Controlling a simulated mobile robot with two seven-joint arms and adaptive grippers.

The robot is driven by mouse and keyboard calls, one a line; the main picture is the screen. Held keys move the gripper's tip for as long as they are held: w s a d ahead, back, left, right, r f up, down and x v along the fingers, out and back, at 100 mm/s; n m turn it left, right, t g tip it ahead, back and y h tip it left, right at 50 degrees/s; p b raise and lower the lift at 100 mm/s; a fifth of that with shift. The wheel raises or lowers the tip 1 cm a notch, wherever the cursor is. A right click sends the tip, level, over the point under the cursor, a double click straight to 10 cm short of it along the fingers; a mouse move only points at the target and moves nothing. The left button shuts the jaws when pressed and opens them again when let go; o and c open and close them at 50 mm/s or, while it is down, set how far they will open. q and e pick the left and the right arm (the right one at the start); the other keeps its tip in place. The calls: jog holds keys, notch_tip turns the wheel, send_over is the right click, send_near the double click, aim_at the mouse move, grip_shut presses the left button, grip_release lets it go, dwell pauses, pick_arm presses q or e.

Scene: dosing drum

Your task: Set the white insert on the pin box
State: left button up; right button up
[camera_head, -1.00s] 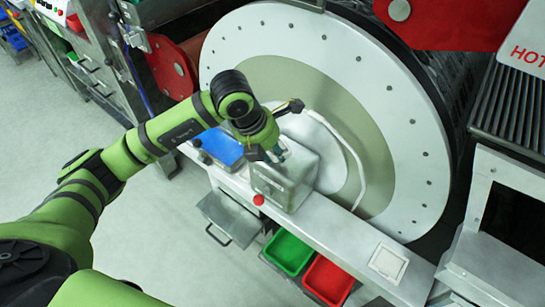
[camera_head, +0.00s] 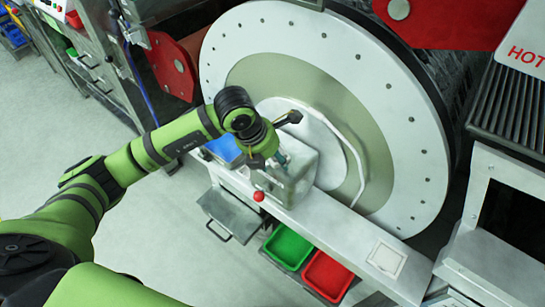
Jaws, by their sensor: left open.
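A grey metal box (camera_head: 298,187) stands on the narrow bench in front of the large drum; it may be the pin box, but I see no pins. My left gripper (camera_head: 280,160) is at the top of this box, pointing down, open. The wrist and the view angle hide most of its fingers and whatever is between or under them. A white square piece (camera_head: 387,259) lies flat in a pale frame at the right part of the bench. I cannot tell whether it is the white insert. My right gripper is not in view.
A blue tray (camera_head: 222,150) lies left of the box, partly behind my arm. A red knob (camera_head: 258,196) is at the bench's front. Green (camera_head: 288,249) and red (camera_head: 328,277) bins are below. The drum face (camera_head: 408,130) rises behind. The bench (camera_head: 335,222) is clear between box and square piece.

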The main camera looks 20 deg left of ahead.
pick_arm(q)
jog(key=shift+r, duration=0.15)
jog(key=b+v, duration=0.1)
jog(key=v, duration=1.1)
jog(key=shift+b, duration=0.3)
